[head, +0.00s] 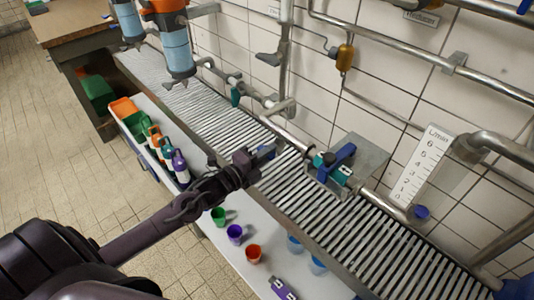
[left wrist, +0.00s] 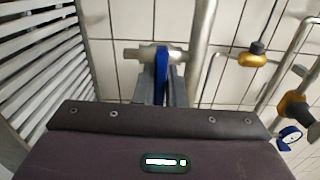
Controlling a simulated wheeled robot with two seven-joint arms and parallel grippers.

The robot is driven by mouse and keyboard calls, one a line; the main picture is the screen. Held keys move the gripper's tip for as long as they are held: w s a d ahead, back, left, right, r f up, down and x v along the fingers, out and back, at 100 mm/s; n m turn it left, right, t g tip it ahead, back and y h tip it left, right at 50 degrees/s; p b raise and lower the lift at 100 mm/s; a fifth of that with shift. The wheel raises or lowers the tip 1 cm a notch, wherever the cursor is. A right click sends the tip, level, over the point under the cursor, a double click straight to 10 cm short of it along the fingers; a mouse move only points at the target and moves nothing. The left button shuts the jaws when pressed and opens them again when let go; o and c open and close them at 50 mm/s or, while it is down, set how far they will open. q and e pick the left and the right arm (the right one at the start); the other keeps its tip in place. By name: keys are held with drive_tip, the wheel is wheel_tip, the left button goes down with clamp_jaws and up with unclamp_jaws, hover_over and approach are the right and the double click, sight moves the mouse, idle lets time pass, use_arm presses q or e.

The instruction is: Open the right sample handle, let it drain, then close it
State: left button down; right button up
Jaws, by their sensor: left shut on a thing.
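My left gripper (head: 262,156) reaches over the slatted grating to a short pipe stub by the tiled wall. It is shut on a blue handle (left wrist: 161,76), which stands upright between the fingers in the left wrist view. The handle is on a metal valve body (left wrist: 148,53) with a horizontal stub. In the head view the gripper mostly hides this handle. A green handle (head: 235,96) hangs from another pipe outlet further left. I cannot see any liquid running. My right gripper is not in view.
Several cups, such as a purple cup (head: 235,233), stand on the white bench in front of the grating (head: 315,205). Blue cylinders (head: 177,50) hang at upper left.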

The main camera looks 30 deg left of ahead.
use_arm(q)
drive_tip(key=shift+f, duration=0.1)
drive_tip(key=c, duration=1.5)
unclamp_jaws()
drive_tip(key=v, duration=0.7)
drive_tip(key=shift+s+a+b, duration=0.15)
drive_tip(key=shift+s+b, duration=0.25)
